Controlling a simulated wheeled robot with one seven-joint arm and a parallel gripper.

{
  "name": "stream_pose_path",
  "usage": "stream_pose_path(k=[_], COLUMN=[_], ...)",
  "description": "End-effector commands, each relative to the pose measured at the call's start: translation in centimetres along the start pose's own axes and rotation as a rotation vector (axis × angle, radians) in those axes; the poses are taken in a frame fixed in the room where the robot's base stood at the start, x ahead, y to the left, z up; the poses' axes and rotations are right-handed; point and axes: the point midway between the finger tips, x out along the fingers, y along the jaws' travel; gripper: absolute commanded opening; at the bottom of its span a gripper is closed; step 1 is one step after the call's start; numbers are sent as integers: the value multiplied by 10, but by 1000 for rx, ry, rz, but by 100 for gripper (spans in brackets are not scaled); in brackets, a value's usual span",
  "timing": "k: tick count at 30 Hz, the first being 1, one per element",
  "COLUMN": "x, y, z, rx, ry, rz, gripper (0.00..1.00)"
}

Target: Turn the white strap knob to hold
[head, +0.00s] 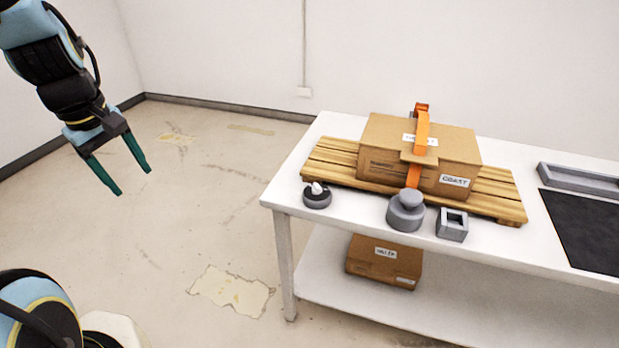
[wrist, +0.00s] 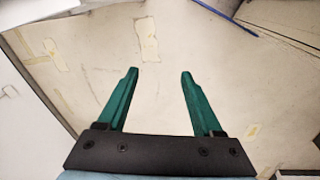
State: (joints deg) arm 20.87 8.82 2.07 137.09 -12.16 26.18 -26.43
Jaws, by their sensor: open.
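The white strap knob (head: 317,188) sits on a round dark grey base (head: 317,200) at the table's front left, in front of the pallet. Its setting marks are too small to read. An orange strap (head: 421,134) runs over a cardboard box (head: 380,134) on the wooden pallet (head: 332,160). My gripper (head: 134,180) is open and empty, high over the floor, well left of the table and apart from the knob. The wrist view shows its two green fingers (wrist: 160,72) spread, with only floor beyond them.
A grey round stepped piece (head: 405,217) and a grey square socket block (head: 452,225) stand on the white table (head: 285,192), right of the knob. A grey tray (head: 580,180) and black mat (head: 585,235) lie at the right. Another box (head: 365,262) is on the lower shelf.

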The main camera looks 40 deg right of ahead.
Motion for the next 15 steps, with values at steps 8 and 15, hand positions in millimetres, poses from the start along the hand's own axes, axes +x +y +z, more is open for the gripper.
stream_pose_path(k=[8,15], x=[67,95], y=[177,264], z=[74,153], rx=[-613,-963], ry=[-173,-300], rz=[73,44], gripper=[68,68])
